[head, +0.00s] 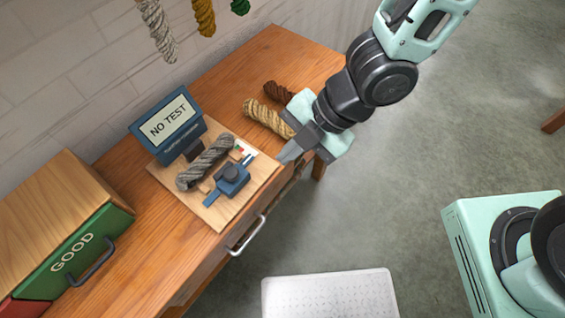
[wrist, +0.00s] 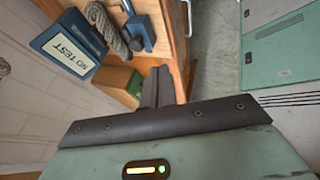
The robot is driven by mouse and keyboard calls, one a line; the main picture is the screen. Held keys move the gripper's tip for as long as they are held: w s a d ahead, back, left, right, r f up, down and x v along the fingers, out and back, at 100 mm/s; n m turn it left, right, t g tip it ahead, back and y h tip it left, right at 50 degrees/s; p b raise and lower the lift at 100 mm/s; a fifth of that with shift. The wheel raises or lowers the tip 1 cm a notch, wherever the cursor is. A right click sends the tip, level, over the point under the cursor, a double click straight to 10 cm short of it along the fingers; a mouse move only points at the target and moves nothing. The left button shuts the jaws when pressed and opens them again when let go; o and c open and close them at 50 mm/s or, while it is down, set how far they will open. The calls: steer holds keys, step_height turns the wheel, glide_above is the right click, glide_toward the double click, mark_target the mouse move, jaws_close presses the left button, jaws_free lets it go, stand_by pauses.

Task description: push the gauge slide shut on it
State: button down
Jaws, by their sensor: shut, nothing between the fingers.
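The gauge stands on a light wooden board (head: 214,218) on the table. Its blue display (head: 168,124) reads NO TEST. A grey twisted skein (head: 204,162) lies on the board in front of the display. The blue gauge slide (head: 232,180), with a dark round knob, sits beside the skein on the near side; whether they touch is unclear. My gripper (head: 285,158) is shut and empty, just right of the board. The wrist view also shows the display (wrist: 70,46), the skein (wrist: 103,28), the slide (wrist: 140,33) and my shut fingers (wrist: 157,75).
Cream (head: 264,117) and brown (head: 280,92) skeins lie behind my gripper on the table. A green GOOD drawer (head: 82,252) stands at left. A metal drawer handle (head: 247,236) juts from the table front. Skeins hang on the wall.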

mark_target(230, 176)
steer(key=shift+s+d, duration=0.15)
steer(key=shift+d, duration=0.05)
steer(key=x, duration=0.3)
steer(key=w+a+x, duration=0.1)
steer(key=x, duration=0.3)
steer(key=r+b+x, duration=0.1)
steer(key=x, duration=0.3)
steer(key=shift+w+a+f, duration=0.15)
steer(key=shift+a+f, duration=0.05)
steer(key=shift+a, duration=0.2)
steer(key=shift+w+a+f, duration=0.25)
steer(key=shift+w+a, duration=0.1)
steer(key=shift+a, duration=0.25)
